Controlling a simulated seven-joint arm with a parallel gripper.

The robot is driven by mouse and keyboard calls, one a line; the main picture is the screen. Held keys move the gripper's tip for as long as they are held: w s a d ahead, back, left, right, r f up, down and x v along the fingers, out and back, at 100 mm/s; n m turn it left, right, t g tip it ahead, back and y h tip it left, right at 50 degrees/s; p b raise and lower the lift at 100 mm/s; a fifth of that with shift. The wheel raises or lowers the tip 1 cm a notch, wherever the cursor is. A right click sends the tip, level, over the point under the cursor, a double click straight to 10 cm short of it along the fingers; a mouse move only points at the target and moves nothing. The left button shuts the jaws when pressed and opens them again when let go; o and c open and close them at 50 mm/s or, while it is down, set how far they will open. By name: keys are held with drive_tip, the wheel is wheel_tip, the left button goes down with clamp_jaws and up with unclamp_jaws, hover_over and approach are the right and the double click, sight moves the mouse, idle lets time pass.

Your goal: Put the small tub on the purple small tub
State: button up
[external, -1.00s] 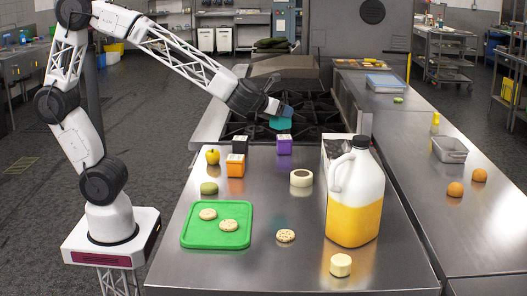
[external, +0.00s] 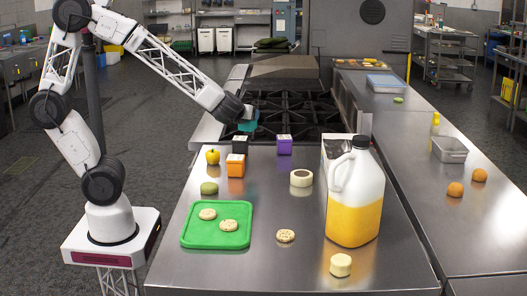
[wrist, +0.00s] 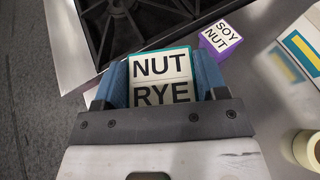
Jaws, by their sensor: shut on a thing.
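My gripper (external: 247,119) is shut on a small teal tub (external: 250,126) and holds it in the air near the stove's front edge, above and behind the black tub. In the wrist view the teal tub (wrist: 160,66) sits between my blue fingers, its white top reading "NUT RYE". The purple small tub (external: 284,145) stands upright on the steel counter, to the right of and below the held tub. In the wrist view the purple tub (wrist: 222,40) is at upper right, apart from my gripper, its white top reading "SOY NUT".
A large jug (external: 355,200) and a carton (external: 334,148) stand to the right. The stove (external: 290,107) lies behind.

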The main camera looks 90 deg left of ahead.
drive_tip(key=shift+w, duration=0.1)
hover_over(284, 137)
drive_tip(key=shift+w+f, duration=0.1)
drive_tip(key=shift+f, duration=0.65)
idle(0.3)
drive_tip(key=shift+f, duration=1.75)
drive_tip(key=shift+f, duration=0.15)
drive_tip(key=o, duration=1)
drive_tip(key=shift+o, duration=0.2)
drive_tip(key=shift+r, duration=0.2)
drive_tip(key=v, duration=1.2)
